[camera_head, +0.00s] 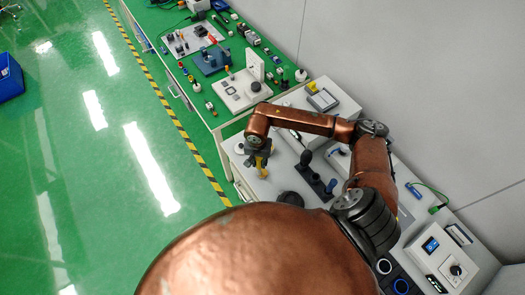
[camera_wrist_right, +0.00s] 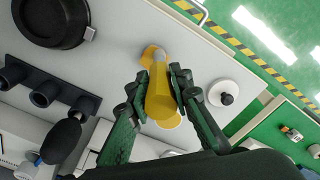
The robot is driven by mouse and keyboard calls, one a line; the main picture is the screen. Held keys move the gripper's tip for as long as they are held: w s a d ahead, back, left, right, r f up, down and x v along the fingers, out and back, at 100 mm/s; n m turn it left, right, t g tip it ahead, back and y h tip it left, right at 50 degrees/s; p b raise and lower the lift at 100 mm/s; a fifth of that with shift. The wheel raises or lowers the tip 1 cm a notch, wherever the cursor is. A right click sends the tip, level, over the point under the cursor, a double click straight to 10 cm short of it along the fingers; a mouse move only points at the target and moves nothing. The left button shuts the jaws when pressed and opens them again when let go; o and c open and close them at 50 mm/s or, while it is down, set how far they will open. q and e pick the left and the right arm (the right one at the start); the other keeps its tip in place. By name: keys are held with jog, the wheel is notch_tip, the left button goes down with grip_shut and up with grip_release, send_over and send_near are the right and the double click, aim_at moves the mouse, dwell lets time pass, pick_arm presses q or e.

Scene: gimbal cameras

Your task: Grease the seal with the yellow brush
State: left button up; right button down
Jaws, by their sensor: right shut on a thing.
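The yellow brush (camera_wrist_right: 160,92) is between the fingers of my right gripper (camera_wrist_right: 163,82), which is shut on it over the white worktop. In the head view my right gripper (camera_head: 258,158) is small, with the brush's yellow (camera_head: 262,173) showing just below it. My left gripper is not in view.
A black holder with round openings (camera_wrist_right: 38,84) stands left of my right gripper in the wrist view, beside a black-handled tool (camera_wrist_right: 62,138). A white disc with a black knob (camera_wrist_right: 226,98) lies to the right. The green bench (camera_head: 210,105) beyond carries several fixtures.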

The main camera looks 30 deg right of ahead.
jog(key=r, duration=0.2)
jog(key=r+p, duration=0.1)
jog(key=shift+d+r, duration=0.25)
jog(key=shift+r, duration=0.1)
notch_tip(320, 180, up, 2)
jog(key=shift+a+r+p, duration=0.1)
jog(key=shift+r+p, duration=0.05)
jog(key=shift+p, duration=0.2)
jog(key=shift+r+p, duration=0.3)
jog(key=shift+r, duration=0.5)
